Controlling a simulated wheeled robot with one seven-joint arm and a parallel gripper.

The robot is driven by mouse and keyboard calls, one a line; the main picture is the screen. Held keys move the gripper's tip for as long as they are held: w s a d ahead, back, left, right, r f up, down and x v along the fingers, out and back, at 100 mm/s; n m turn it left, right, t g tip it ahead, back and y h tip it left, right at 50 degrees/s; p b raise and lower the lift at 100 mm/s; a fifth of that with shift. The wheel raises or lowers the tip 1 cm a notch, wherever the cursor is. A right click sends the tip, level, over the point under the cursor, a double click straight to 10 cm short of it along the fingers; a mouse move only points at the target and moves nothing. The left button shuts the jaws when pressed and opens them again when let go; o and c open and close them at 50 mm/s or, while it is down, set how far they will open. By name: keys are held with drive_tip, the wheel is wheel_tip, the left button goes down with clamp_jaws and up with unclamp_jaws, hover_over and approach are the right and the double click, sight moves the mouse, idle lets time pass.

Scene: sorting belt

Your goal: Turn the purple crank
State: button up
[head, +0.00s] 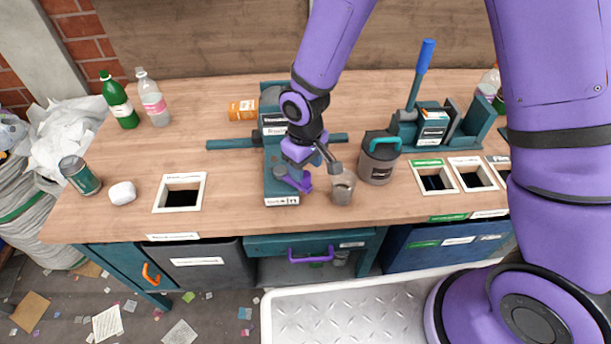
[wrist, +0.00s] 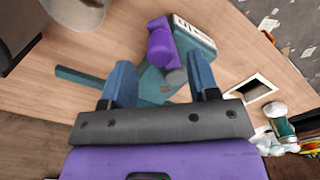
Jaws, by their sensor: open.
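The purple crank (head: 305,184) is on the front of a teal machine (head: 273,178) near the middle of the bench. It also shows in the wrist view (wrist: 160,46), just beyond my fingertips, with a grey round part beside it. My gripper (wrist: 163,76) is open, with its two blue fingers apart and nothing held between them. In the head view my arm comes down over the machine and its wrist hides part of it. The crank looks close to the fingers but not between them. I cannot tell whether they touch it.
A grey cup (head: 342,188) and a grey can with a teal handle (head: 378,162) stand close right of the machine. A teal bar (head: 232,143) sticks out left. A lever press (head: 421,120) stands farther right. Bench holes (head: 159,207) lie left and right.

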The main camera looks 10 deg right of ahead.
sight(306, 173)
drive_tip(key=shift+f, duration=2.15)
clamp_jaws()
